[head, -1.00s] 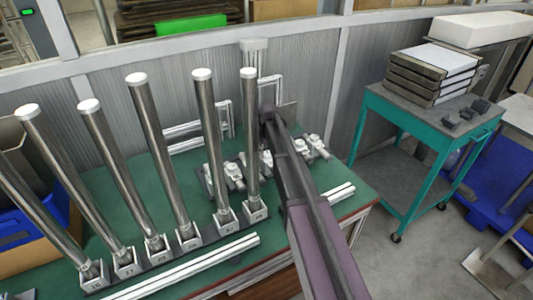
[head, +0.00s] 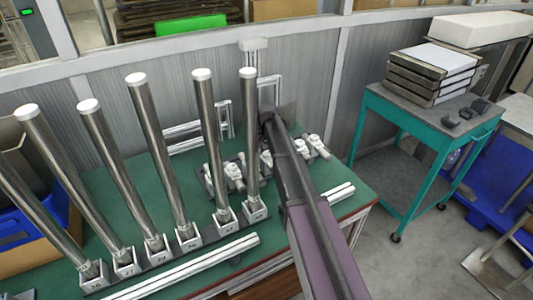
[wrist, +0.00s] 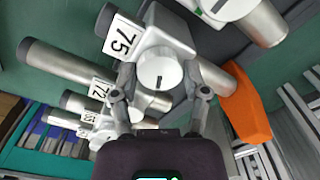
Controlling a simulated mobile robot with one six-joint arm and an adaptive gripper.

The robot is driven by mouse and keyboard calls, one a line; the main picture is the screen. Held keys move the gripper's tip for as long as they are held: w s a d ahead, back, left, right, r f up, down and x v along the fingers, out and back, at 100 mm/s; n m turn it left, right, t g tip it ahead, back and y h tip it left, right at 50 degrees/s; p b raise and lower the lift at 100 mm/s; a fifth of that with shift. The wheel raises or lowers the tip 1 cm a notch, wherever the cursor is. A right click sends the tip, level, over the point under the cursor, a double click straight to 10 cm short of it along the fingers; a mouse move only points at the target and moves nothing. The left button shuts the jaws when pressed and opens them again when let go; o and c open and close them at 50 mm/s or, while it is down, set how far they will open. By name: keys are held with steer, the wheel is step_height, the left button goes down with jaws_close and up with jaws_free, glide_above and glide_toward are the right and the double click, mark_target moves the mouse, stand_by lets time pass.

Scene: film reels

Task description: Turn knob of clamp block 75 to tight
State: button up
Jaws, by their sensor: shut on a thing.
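Clamp block 75 (wrist: 176,38) is a white block with a black "75" on its label (wrist: 122,37) in the wrist view. Its round white knob (wrist: 158,68) faces the camera and has a short dark mark, nearly upright in the picture, near its lower edge. My gripper (wrist: 161,92) is shut on this knob, one finger at each side. A grey metal tube runs through the block. In the head view, my arm hides the gripper and the block that it holds; the small white clamp blocks (head: 234,172) show on the green table.
More numbered blocks, including 72 (wrist: 102,88), lie lower left in the wrist view, and another knobbed block (wrist: 228,8) is at the top. An orange piece (wrist: 247,105) is close at right. Several tall metal tubes (head: 207,130) stand left of my arm on the green table (head: 345,185).

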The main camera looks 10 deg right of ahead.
steer(key=m, duration=0.4)
steer(key=shift+s+m, duration=0.2)
steer(key=shift+m, duration=0.2)
steer(key=o, duration=1.1)
steer(key=shift+o, duration=0.2)
steer(key=shift+w, duration=0.1)
steer(key=shift+r, duration=0.1)
